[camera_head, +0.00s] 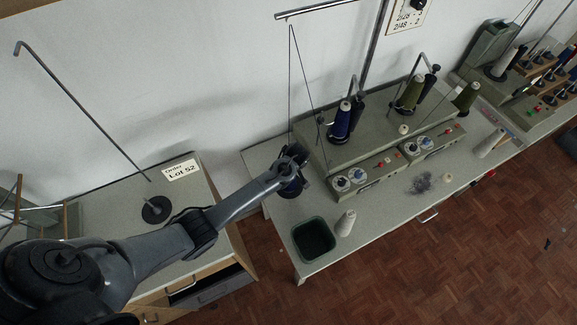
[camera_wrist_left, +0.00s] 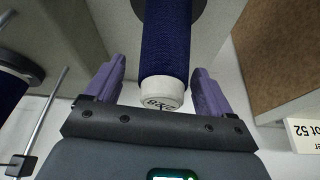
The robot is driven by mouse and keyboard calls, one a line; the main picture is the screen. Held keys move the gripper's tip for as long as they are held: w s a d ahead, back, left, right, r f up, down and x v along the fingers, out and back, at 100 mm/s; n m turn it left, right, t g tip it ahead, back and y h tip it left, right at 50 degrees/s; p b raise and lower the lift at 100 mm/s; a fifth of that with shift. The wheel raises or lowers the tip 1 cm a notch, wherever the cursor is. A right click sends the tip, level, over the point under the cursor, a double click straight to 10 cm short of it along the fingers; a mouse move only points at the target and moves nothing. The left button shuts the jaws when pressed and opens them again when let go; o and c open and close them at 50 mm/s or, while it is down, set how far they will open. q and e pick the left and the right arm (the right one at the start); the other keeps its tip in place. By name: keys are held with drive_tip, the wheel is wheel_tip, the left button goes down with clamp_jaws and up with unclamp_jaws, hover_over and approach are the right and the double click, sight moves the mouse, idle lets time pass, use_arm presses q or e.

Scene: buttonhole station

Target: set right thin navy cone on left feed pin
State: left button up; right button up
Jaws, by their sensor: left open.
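A navy cone (camera_head: 290,188) stands at the left end of the machine bench, partly hidden under my left gripper (camera_head: 294,156). In the left wrist view a navy cone (camera_wrist_left: 166,45) with a pale, numbered tip lies between the two purple fingers of my left gripper (camera_wrist_left: 158,85). The fingers are apart, with gaps on both sides of the cone. Another navy cone (camera_head: 340,121) stands on the machine's left side, with a black cone (camera_head: 357,105) behind it. Which of them is the right thin one, I cannot tell. The left feed pin is not clearly visible. My right gripper is out of view.
Olive cones (camera_head: 412,91) stand farther right on the machine. A dark green bin (camera_head: 314,239) and a pale cone (camera_head: 345,223) are at the bench's front. Grey lint (camera_head: 422,183) lies on the bench. A left table carries a Lot 52 card (camera_head: 182,170) and a black disc (camera_head: 156,209).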

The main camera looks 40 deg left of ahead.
use_arm(q)
drive_tip(key=shift+s+d+r, duration=0.1)
drive_tip(key=shift+d+r, duration=0.05)
drive_tip(key=shift+r, duration=0.3)
drive_tip(key=v, duration=1)
drive_tip(key=shift+p, duration=0.35)
